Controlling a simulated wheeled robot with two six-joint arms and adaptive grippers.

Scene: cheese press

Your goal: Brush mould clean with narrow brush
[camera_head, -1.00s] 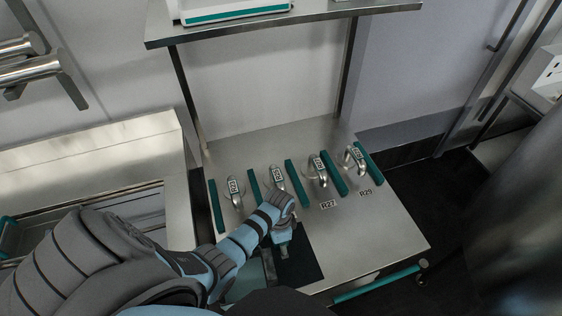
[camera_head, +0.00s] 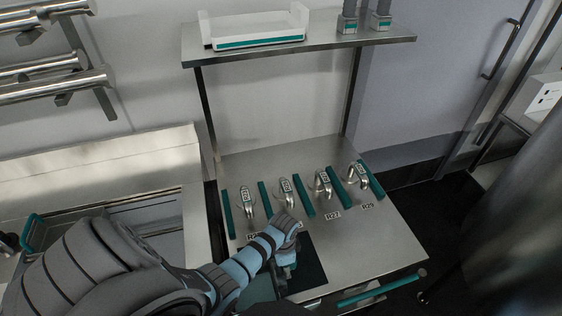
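My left arm comes in from the left, and its gripper (camera_head: 286,262) points down over a dark mat (camera_head: 309,264) at the front of the steel table (camera_head: 375,240). The wrist hides most of the fingers, so I cannot tell whether they hold anything. Several shiny metal pieces with label tags, such as one at the left (camera_head: 248,199) and one at the right (camera_head: 357,174), stand in a row between teal bars (camera_head: 341,190). I cannot make out which thing is the mould or the narrow brush. My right gripper is not in view.
A shelf (camera_head: 330,38) above the table holds a white tray with a teal stripe (camera_head: 255,34) and two dark grey pieces with teal bands (camera_head: 348,22). A steel basin (camera_head: 150,215) is at left. The table's right front is clear.

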